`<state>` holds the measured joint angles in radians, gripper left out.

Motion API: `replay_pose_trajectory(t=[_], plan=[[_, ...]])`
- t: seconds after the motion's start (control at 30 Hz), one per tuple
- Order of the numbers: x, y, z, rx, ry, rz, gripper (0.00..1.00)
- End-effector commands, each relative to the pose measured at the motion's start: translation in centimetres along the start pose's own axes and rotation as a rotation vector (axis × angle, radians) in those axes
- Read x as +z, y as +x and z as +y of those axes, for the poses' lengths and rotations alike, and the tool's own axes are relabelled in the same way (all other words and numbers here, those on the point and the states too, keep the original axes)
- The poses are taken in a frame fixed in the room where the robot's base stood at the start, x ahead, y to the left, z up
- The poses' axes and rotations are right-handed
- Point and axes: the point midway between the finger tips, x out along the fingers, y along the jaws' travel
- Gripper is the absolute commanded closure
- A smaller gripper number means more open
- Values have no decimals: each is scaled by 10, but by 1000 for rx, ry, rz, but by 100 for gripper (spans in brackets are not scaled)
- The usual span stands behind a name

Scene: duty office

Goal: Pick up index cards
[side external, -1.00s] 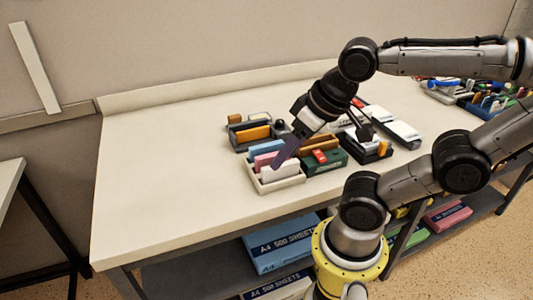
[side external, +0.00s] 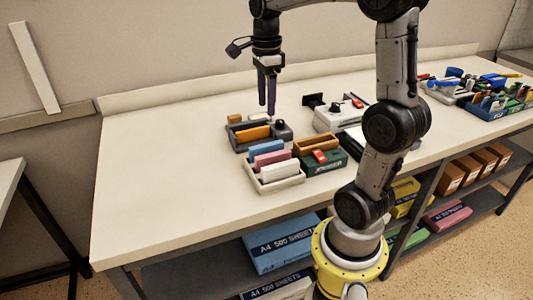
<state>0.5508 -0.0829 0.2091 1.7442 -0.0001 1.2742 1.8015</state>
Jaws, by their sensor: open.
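A cream tray (side external: 258,187) holds upright blocks that look like cards: a blue one (side external: 266,149), a pink one (side external: 272,159) and a white one (side external: 280,171). I cannot tell for sure which are the index cards. My gripper (side external: 267,108) is open and empty, pointing straight down. It appears over the back of a dark grey tray (side external: 242,147) that holds an orange block (side external: 253,133); its exact height is hard to tell. The cream tray is nearer the camera than my gripper, and nothing hides it.
A green box (side external: 330,162) with a red item and a brown wooden tray (side external: 316,142) adjoin the cream tray. A white device (side external: 335,118) stands behind them. Supplies crowd the table's far right. The left half of the table (side external: 165,175) is clear.

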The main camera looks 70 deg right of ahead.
Motion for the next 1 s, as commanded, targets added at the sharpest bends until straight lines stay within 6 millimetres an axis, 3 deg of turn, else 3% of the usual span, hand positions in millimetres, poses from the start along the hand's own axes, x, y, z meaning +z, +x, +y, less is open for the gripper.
replay_pose_trajectory(t=[0.17,0.4,0.73,1.0], plan=[[-3,20,0,3,7,1,43],[-2,65,1,2,5,0,43],[-2,92,1,0,4,0,43],[0,129,1,1,4,0,43]])
